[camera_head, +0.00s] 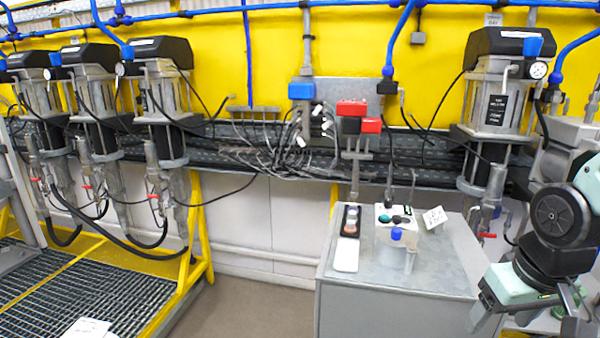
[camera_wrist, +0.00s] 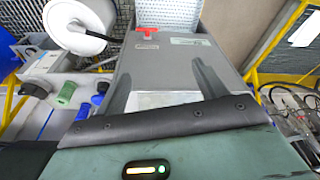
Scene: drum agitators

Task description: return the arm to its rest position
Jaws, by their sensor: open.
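My arm is at the right edge of the head view, bent, with its lower end hanging to the right of the grey cabinet (camera_head: 405,277). In the wrist view my gripper (camera_wrist: 166,78) shows two dark fingers spread wide apart. Nothing is held between them. Behind the fingers is a grey panel or box (camera_wrist: 180,62) with a pale label on it. I cannot tell whether the fingers touch it. In the head view the fingertips are hard to make out.
Drum agitators (camera_head: 160,95) line the yellow wall. Floor (camera_head: 245,300) before the cabinet is clear.

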